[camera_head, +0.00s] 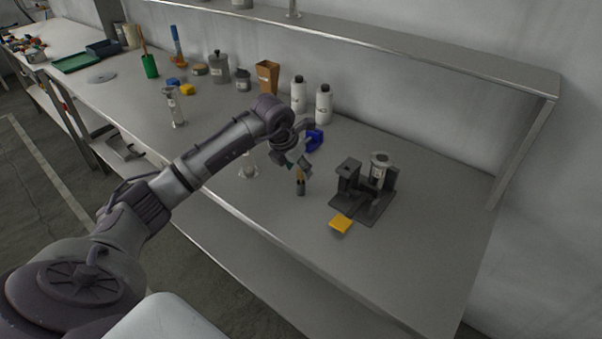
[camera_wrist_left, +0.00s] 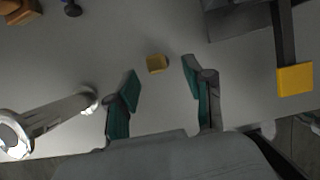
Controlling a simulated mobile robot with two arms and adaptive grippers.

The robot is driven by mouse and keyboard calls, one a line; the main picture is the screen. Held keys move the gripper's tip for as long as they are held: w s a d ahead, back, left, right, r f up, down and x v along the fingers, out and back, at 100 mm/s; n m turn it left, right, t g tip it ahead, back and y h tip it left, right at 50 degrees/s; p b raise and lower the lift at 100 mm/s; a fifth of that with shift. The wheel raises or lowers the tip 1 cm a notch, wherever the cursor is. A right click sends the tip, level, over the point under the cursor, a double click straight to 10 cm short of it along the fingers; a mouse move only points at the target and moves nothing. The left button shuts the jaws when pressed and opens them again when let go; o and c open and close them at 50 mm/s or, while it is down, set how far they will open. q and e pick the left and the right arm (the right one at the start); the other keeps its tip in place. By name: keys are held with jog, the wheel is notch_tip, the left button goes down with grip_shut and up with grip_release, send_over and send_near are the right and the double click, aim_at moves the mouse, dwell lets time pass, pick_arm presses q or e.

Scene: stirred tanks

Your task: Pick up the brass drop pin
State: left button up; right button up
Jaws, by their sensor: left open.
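A small brass-coloured piece, seemingly the brass drop pin (camera_head: 299,172), shows just under my left gripper (camera_head: 297,165) in the head view. A short dark cylinder (camera_head: 300,188) stands directly below it on the bench. In the left wrist view the brass piece (camera_wrist_left: 156,64) looks like a small block, seen from above. It lies slightly beyond and between the two green-padded fingertips of the left gripper (camera_wrist_left: 163,77). The fingers are apart and I see no contact with the piece. In the head view the fingers partly hide its top. My right gripper is not in view.
A dark fixture (camera_head: 362,203) with a yellow pad (camera_head: 341,223) stands right of the gripper. A clear, stemmed piece (camera_head: 248,166) stands to its left, and a blue object (camera_head: 314,140) behind. White bottles (camera_head: 323,104) line the back. The bench's right front is clear.

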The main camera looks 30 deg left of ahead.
aim_at(300, 170)
pick_arm(q)
jog(key=p+x, duration=0.1)
jog(key=x, duration=0.3)
jog(key=shift+w+a, duration=0.1)
jog(key=shift+w, duration=0.1)
jog(key=shift+r, duration=0.1)
grip_shut()
jog(key=shift+r, duration=0.55)
notch_tip(300, 170, up, 2)
jog(key=shift+r+b, duration=0.2)
jog(key=shift+b, duration=0.6)
jog(key=s+d+r+b, duration=0.3)
jog(key=s+d+r, duration=0.2)
jog(key=d, duration=0.5)
jog(key=shift+d+r, duration=0.3)
jog(key=shift+r, duration=1)
